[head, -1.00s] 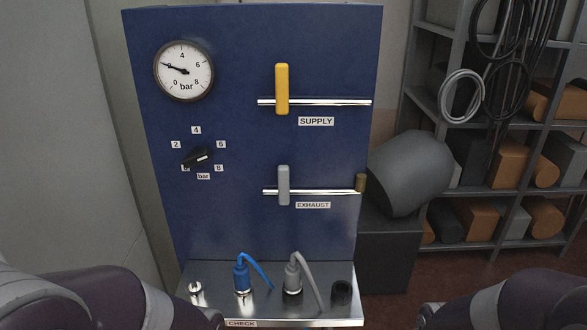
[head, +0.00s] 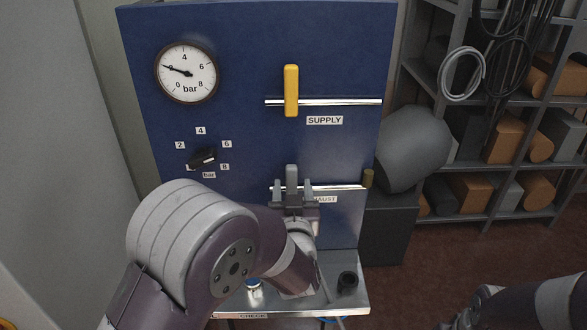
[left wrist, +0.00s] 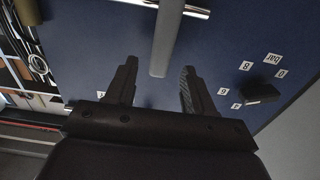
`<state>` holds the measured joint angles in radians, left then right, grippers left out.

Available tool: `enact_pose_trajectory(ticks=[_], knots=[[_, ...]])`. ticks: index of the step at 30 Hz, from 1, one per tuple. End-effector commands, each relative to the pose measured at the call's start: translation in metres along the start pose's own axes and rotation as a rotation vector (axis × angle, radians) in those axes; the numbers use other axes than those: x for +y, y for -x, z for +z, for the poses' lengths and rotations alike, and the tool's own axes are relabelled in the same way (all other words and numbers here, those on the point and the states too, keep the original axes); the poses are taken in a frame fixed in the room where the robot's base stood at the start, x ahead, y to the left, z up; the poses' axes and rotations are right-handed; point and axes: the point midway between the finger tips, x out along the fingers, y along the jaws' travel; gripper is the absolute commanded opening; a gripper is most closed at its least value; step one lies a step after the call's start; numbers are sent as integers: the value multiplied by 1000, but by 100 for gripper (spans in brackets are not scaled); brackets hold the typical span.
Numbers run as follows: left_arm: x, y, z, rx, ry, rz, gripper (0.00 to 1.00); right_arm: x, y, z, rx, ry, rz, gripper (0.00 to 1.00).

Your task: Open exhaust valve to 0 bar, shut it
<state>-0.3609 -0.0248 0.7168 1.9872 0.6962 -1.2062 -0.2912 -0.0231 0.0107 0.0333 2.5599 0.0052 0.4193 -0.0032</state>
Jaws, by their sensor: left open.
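The grey exhaust valve handle (head: 291,177) stands upright, across its horizontal pipe (head: 345,187), on the blue panel. My left gripper (head: 293,196) is in front of it, its fingers open. In the left wrist view the handle (left wrist: 166,40) runs down toward the gap between the open fingers (left wrist: 156,86); contact is not visible. The EXHAUST label (head: 324,199) is partly hidden by the gripper. The round bar gauge (head: 187,72) has its needle near 2. My right gripper is out of view; only part of that arm shows at lower right.
The yellow supply handle (head: 291,91) stands upright above. The black selector knob (head: 203,158) is left of the exhaust valve, near my left arm. My arm hides much of the metal shelf (head: 345,300) with its fittings. A storage rack (head: 480,165) stands at right.

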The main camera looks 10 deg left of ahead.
Motion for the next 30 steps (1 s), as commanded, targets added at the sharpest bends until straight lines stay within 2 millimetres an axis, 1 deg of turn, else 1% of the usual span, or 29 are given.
enact_pose_trajectory(ticks=[1,3,6,9,12,19,20,21,23,24,30], knots=[[-1,-11,-3,-1,-1,-4,53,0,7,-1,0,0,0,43],[-1,-25,-3,-1,0,-2,53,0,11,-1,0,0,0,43],[0,-39,-2,-1,1,0,53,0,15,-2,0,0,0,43],[0,-48,-1,0,1,0,53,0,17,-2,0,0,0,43],[0,-52,0,0,1,2,53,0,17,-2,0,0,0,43],[0,-53,0,-1,1,2,53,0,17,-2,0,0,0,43],[0,-53,0,-1,1,2,47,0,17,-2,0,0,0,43],[0,-53,0,-1,1,2,34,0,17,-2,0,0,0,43],[0,-53,0,-1,1,2,14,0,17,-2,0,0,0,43],[0,-53,0,-1,1,2,1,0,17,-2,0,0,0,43],[1,-54,0,-1,-2,2,0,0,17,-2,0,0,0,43]])
